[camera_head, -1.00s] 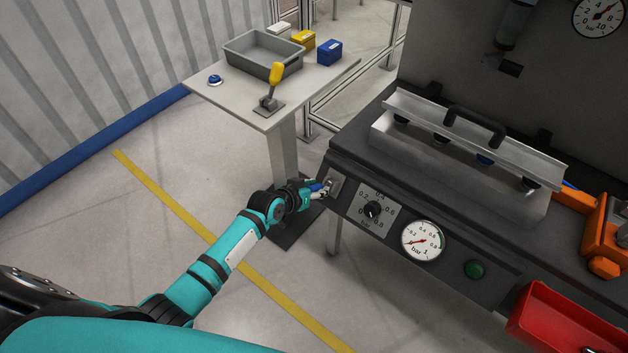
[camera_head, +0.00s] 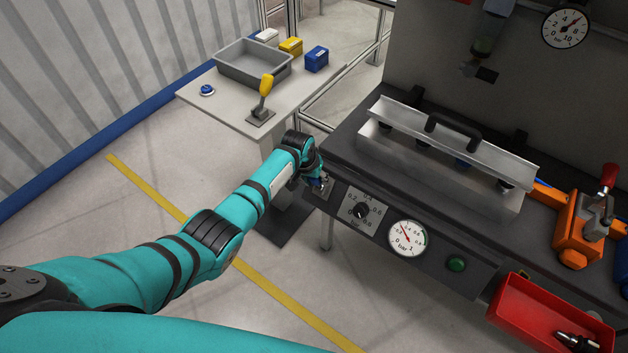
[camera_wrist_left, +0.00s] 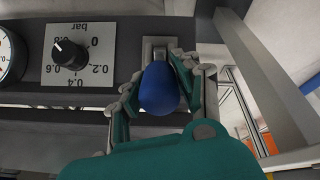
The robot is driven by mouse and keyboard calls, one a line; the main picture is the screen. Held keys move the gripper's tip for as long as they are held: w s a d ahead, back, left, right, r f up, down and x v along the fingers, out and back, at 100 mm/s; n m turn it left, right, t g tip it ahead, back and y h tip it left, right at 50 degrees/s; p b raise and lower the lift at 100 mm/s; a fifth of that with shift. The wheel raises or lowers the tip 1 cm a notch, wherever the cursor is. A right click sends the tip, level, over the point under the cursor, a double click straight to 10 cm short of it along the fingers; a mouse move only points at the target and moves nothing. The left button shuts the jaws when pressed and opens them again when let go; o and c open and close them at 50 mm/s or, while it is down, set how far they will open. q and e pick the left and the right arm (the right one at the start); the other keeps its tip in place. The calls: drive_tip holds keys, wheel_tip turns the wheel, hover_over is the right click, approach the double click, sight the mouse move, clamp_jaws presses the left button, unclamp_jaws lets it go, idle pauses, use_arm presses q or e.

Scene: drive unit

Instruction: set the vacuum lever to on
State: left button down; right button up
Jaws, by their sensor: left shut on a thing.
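The vacuum lever has a blue knob (camera_wrist_left: 159,88) on a pale metal mounting plate (camera_wrist_left: 155,48), at the left end of the dark front panel. My left gripper (camera_head: 321,183) is at that lever, its wrist reaching in from above and left. In the left wrist view its two fingers (camera_wrist_left: 163,90) close around the blue knob from both sides. The knob hides most of the lever's shaft. In the head view the gripper covers much of the lever, so its exact angle is hard to see. My right gripper is not in view.
Beside the lever are a black regulator knob (camera_head: 361,210), a round gauge (camera_head: 407,238) with its red needle pointing up-left, and a green button (camera_head: 456,264). A red bin (camera_head: 540,318) hangs at the right. A side table (camera_head: 200,108) with a yellow-handled lever (camera_head: 265,88) stands behind my arm.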

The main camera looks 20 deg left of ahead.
use_arm(q)
drive_tip(key=shift+w+r, duration=0.1)
idle(0.3)
drive_tip(key=c, duration=1)
unclamp_jaws()
drive_tip(key=shift+o, duration=0.2)
drive_tip(key=v, duration=1.1)
drive_tip(key=shift+r, duration=0.45)
